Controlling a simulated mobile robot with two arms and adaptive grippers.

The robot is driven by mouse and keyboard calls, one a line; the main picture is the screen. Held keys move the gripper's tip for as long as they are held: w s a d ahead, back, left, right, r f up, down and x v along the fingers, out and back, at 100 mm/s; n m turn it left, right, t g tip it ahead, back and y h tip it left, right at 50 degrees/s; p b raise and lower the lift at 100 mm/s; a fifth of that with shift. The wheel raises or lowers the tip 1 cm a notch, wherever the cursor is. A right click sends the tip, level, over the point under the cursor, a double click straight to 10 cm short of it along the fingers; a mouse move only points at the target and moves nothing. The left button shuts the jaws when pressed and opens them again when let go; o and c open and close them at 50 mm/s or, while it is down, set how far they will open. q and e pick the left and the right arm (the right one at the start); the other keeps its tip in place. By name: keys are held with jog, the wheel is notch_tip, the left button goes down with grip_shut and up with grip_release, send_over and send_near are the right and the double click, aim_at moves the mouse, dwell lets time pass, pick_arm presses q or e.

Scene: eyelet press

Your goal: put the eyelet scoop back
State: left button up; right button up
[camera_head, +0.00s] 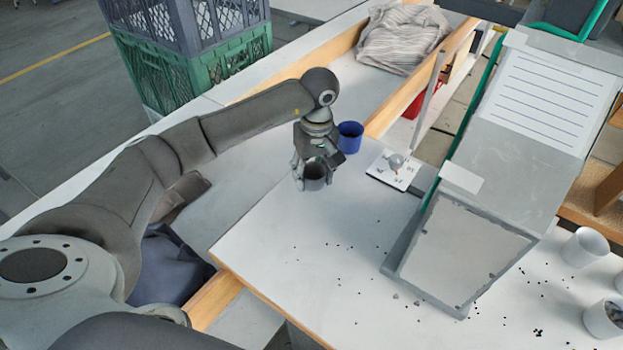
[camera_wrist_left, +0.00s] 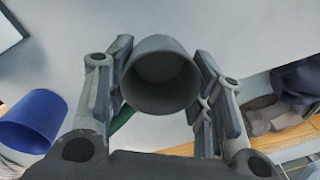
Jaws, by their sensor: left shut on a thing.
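My left gripper (camera_head: 313,172) is shut on a dark grey, cup-shaped piece (camera_head: 315,176), which looks like the eyelet scoop. In the left wrist view the scoop (camera_wrist_left: 160,78) sits between the two fingers (camera_wrist_left: 160,95), its round open mouth facing the camera. In the head view the gripper and scoop are over the white table, left of the small white plate with a grey knob (camera_head: 393,170). I cannot tell whether the scoop touches the table. My right gripper is not in view.
A blue cup (camera_head: 350,136) stands close behind the gripper; it also shows in the left wrist view (camera_wrist_left: 34,121). White cups (camera_head: 584,247) and scattered dark bits are on the table.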

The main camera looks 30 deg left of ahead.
pick_arm(q)
notch_tip(320, 180, down, 3)
jog(key=shift+a+p, duration=0.15)
jog(key=shift+p, duration=0.65)
jog(key=shift+f, duration=0.15)
jog(key=shift+f, duration=0.1)
jog(key=shift+f+b, duration=0.15)
jog(key=shift+b, duration=0.2)
jog(key=o, duration=1)
jog(key=shift+o, duration=0.2)
